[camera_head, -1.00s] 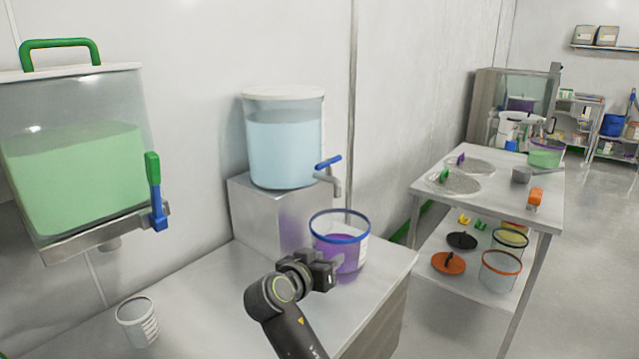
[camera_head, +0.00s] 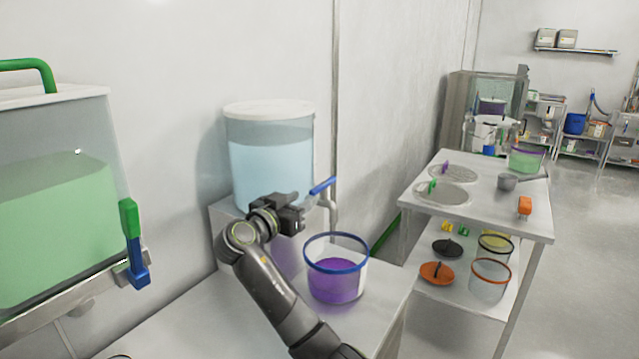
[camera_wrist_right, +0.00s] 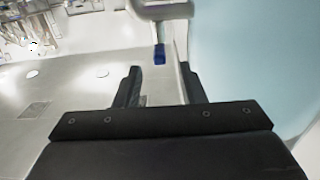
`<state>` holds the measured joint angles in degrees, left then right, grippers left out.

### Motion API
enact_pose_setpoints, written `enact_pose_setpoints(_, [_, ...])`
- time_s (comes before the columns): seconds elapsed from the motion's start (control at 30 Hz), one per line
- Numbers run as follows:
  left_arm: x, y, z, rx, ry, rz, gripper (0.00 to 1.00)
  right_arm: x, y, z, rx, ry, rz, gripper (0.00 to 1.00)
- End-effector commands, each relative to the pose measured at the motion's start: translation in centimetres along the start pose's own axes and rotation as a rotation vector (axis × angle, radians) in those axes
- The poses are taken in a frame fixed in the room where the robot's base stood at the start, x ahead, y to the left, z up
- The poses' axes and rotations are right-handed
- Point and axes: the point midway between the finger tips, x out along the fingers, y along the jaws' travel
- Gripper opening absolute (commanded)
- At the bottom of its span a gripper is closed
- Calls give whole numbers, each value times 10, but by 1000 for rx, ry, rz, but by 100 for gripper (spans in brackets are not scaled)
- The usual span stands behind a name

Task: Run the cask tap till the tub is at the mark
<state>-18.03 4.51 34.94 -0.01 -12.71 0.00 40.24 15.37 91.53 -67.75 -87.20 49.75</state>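The cask (camera_head: 270,165) is clear, with a white lid and light blue liquid, and stands on a steel block. Its tap has a blue lever (camera_head: 322,186), which also shows in the right wrist view (camera_wrist_right: 159,54) ahead of the fingers. The tub (camera_head: 337,278), with a blue rim and purple contents, stands on the bench below the spout. I cannot make out its mark. My right gripper (camera_head: 296,207) is open and empty in front of the cask, just left of the lever; in the wrist view its fingers (camera_wrist_right: 160,88) are apart. My left gripper is not in view.
A tank of green liquid (camera_head: 55,220) with a green-and-blue handle (camera_head: 133,243) is at the left. A steel table (camera_head: 490,205) with sieves, a scoop and tubs stands at the right. The bench (camera_head: 190,320) left of my right arm is mostly clear.

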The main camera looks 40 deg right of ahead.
Motion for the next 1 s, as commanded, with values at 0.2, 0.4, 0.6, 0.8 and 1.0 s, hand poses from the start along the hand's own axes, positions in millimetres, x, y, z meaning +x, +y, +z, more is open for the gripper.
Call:
enact_pose_setpoints(0.2, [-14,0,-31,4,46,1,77,48,1,-3,-4,2,3,36])
enact_pose_setpoints(0.4, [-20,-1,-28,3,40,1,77,76,0,-1,-2,0,1,36])
enact_pose_setpoints(0.6, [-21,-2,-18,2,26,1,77,87,0,0,0,-1,0,36])
enact_pose_setpoints(0.8, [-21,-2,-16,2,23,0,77,88,0,0,1,-1,-1,36])
enact_pose_setpoints(1.0, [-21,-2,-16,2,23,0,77,87,0,0,1,-1,-1,17])
